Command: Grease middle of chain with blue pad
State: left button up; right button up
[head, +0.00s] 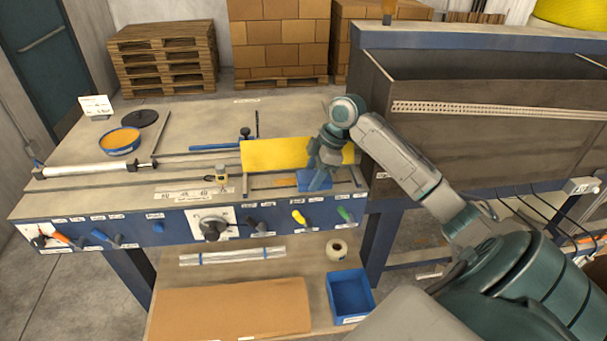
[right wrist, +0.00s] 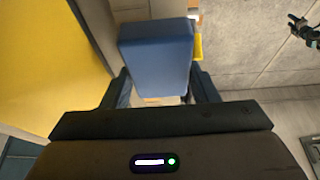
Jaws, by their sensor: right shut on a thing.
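The blue pad (head: 312,181) is a block at the right end of the workbench, in front of the yellow panel. In the right wrist view the blue pad (right wrist: 156,50) sits between the two dark fingers. My right gripper (head: 322,168) is shut on it, pointing down at the bench; it also shows in the right wrist view (right wrist: 162,92). Whether the pad touches the bench is unclear. A pale perforated strip that looks like the chain (head: 490,108) runs along the dark machine wall at the right, apart from the pad. My left gripper is not in view.
The yellow panel (head: 262,154) stands upright beside my right gripper. A blue bin (head: 350,296) sits on the lower shelf. The dark machine (head: 440,150) borders the bench.

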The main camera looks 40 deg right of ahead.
aim_at(299, 176)
jog(key=shift+w+d+r, duration=0.1)
jog(key=shift+r, duration=0.1)
jog(key=shift+w+f, duration=0.1)
jog(key=shift+f, duration=0.15)
jog(key=shift+w+a+f, duration=0.1)
jog(key=shift+w+a, duration=0.15)
jog(key=shift+a, duration=0.05)
jog(key=shift+w+a, duration=0.3)
jog(key=shift+a, duration=0.3)
jog(key=shift+w+a, duration=0.3)
jog(key=shift+a, duration=0.25)
jog(key=shift+w+a, duration=0.7)
jog(key=shift+a, duration=0.35)
jog(key=shift+w+a, duration=0.7)
jog(key=shift+a, duration=0.3)
jog(key=shift+s+d, duration=0.55)
jog(key=shift+d, duration=0.25)
jog(key=shift+s+d, duration=0.55)
jog(key=shift+d, duration=0.25)
jog(key=shift+s+d, duration=0.55)
jog(key=shift+d, duration=0.35)
jog(key=shift+s+d, duration=0.5)
jog(key=shift+d, duration=0.4)
jog(key=shift+s+d+r, duration=0.25)
jog(key=shift+s+d, duration=0.05)
